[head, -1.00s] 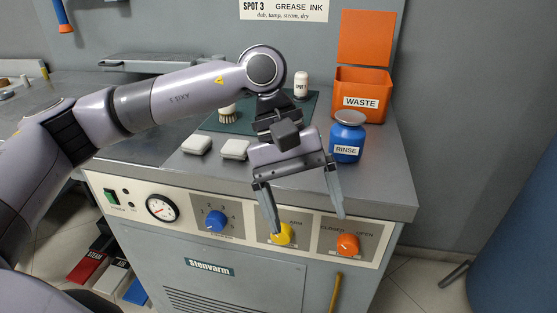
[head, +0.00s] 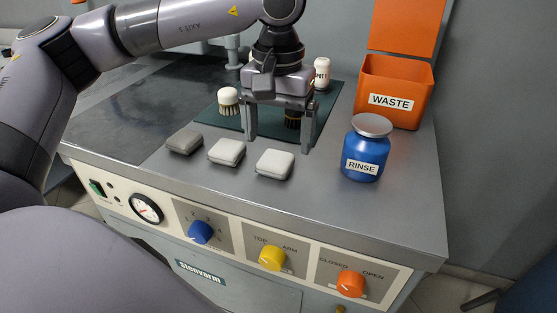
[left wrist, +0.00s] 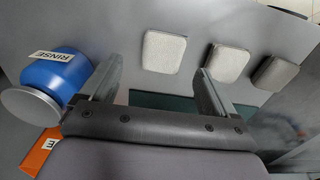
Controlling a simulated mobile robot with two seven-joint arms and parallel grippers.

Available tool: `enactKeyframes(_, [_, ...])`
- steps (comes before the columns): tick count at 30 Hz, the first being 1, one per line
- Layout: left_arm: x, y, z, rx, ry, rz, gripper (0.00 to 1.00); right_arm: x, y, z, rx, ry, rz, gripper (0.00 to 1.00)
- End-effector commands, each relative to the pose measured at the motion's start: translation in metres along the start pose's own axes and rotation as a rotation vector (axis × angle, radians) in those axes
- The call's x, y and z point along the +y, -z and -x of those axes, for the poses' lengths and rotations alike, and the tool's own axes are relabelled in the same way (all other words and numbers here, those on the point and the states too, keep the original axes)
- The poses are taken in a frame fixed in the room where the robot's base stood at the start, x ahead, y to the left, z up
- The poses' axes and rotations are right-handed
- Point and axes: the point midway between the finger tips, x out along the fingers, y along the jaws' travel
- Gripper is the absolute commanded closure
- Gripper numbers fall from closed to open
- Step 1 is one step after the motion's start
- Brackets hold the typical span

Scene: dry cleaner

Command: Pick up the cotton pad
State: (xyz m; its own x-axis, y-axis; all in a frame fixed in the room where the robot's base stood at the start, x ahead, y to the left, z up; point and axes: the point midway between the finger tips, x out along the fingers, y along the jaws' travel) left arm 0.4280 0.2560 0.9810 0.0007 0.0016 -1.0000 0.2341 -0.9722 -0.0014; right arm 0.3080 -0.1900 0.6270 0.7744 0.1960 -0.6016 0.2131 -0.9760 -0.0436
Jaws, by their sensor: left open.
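Three pale, rounded square pads lie in a row on the steel worktop: a greyer left pad (head: 184,141), a middle pad (head: 227,152) and a whiter right pad (head: 275,164). I cannot tell from looks alone which are cotton. My left gripper (head: 278,146) is open and empty, fingers pointing down, just behind the right pad. In the left wrist view the right pad (left wrist: 163,52) shows beyond and between the gripper's fingertips (left wrist: 158,66). The other two, the middle pad (left wrist: 227,62) and the left pad (left wrist: 275,73), lie to its right.
A blue RINSE jar (head: 363,150) stands to the right of the gripper, with an orange WASTE bin (head: 396,92) behind it. A dark green mat (head: 222,123) carries a brush (head: 228,100) and a white bottle (head: 322,72). The worktop's front strip is clear.

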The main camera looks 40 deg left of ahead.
Motion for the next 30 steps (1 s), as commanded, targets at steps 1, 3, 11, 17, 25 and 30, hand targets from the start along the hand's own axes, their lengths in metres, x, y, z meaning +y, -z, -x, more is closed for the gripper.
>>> enactKeyframes(1, [-0.002, -0.002, -0.008, -0.002, 0.001, 0.0, 0.11, -0.001, -0.002, 0.0, -0.004, 0.0, -0.002, 0.57])
enactKeyframes(3, [-0.004, -0.003, -0.018, -0.002, 0.0, 0.001, 0.11, -0.001, -0.002, 0.0, -0.004, 0.001, -0.003, 0.57])
enactKeyframes(11, [-0.004, -0.003, -0.042, -0.001, -0.001, 0.0, 0.11, -0.001, -0.002, -0.001, -0.004, 0.001, -0.004, 0.57])
enactKeyframes(17, [-0.004, -0.003, -0.042, 0.0, -0.001, 0.0, 0.14, 0.0, 0.001, -0.002, 0.002, 0.001, -0.002, 0.57])
enactKeyframes(25, [-0.003, -0.003, -0.042, 0.0, -0.001, 0.0, 0.7, 0.0, 0.002, -0.003, 0.005, 0.001, -0.001, 0.57])
enactKeyframes(30, [-0.003, -0.003, -0.041, 0.0, -0.002, 0.0, 0.75, 0.0, 0.002, -0.002, 0.006, 0.001, -0.001, 0.57])
